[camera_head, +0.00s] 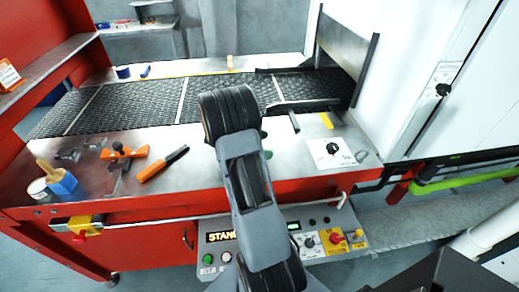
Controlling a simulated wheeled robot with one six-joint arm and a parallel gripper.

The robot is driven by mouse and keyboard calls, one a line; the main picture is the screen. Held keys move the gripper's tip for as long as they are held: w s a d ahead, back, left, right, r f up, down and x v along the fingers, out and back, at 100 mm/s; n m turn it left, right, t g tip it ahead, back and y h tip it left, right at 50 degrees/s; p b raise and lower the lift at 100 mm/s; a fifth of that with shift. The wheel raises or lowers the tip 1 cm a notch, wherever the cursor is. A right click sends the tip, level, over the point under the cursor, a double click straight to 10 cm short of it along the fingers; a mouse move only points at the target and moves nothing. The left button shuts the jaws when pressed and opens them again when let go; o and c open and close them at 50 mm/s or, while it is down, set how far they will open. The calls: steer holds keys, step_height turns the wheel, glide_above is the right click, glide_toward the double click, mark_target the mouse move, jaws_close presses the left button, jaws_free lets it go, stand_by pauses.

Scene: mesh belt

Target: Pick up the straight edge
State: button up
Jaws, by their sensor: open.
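No item is clearly recognisable as the straight edge. A thin yellow strip (190,75) lies along the far rail behind the belt, and a short dark bar (294,122) lies at the belt's near edge on the right. I cannot tell whether either is it. My arm rises through the middle of the view and covers part of the belt and near ledge. My gripper is hidden behind the arm's dark upper joint.
The dark mesh belt (140,101) crosses behind the steel ledge (215,158). On the ledge are an orange-handled tool (163,164), an orange clamp-like tool (122,152), a blue block with a brush (61,182) and a white dial plate (339,153). A control panel (318,237) sits below.

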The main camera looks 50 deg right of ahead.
steer(key=shift+c, duration=0.2)
steer(key=c, duration=1.1)
steer(key=shift+c, duration=0.2)
